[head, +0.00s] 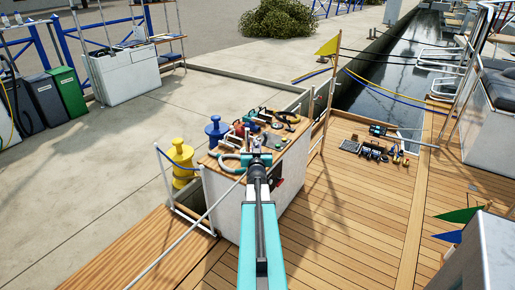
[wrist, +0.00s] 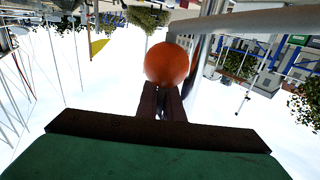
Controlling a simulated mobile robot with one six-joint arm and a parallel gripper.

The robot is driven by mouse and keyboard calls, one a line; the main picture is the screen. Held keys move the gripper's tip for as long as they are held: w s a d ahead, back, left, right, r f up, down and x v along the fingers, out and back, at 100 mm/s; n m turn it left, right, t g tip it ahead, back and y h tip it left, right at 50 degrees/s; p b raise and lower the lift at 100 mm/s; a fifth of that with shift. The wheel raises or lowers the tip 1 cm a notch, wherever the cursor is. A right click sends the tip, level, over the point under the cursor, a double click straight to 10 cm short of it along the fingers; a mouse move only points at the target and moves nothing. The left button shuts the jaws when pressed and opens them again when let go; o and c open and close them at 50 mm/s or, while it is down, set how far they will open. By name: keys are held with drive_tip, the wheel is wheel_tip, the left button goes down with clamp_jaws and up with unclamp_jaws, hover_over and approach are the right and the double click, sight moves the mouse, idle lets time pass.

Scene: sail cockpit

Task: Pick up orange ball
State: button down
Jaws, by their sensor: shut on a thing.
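The orange ball (wrist: 167,63) shows in the wrist view, just beyond the tips of my gripper's dark fingers. My gripper (wrist: 161,96) is shut on the ball, with the fingers close together at its near side. The ball and fingers stand against sky and distant background. In the head view my teal arm reaches forward over the white counter, and its end hides the fingers. I cannot make out the ball there.
A white counter with a wooden top (head: 225,163) holds several tools. More tools (head: 372,150) lie on the wooden deck to the right. The right-hand deck is mostly clear.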

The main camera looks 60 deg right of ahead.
drive_tip(key=shift+r, duration=0.15)
drive_tip(key=s+r, duration=0.1)
drive_tip(key=s, duration=1.7)
drive_tip(key=shift+a+r, duration=0.1)
idle(1.5)
